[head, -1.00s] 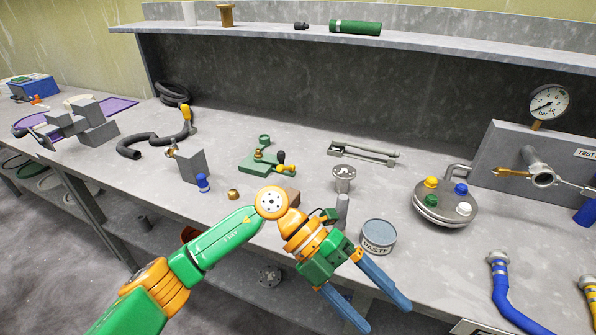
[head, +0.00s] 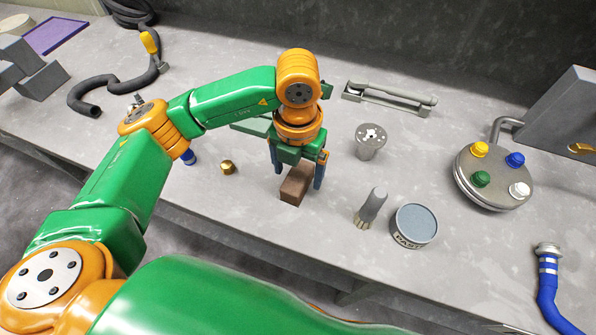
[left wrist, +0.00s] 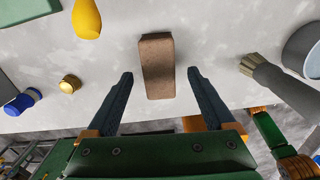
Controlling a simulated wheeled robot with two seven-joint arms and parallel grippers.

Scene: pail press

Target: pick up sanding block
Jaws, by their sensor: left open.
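The sanding block (head: 294,187) is a small brown block lying on the grey bench near its front edge. In the left wrist view the block (left wrist: 157,66) lies ahead, its near end between the fingertips in the picture. My left gripper (head: 298,173) is open and points down over the block in the head view. In the left wrist view its two blue fingers (left wrist: 160,75) are spread with a gap to the block on each side. Nothing is held.
A brush (head: 372,205) and a paste tin (head: 414,224) stand right of the block. A brass nut (head: 227,168) and a blue-capped piece (head: 190,158) are to its left. A grey metal cylinder (head: 371,142) stands behind. The bench's front edge is close.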

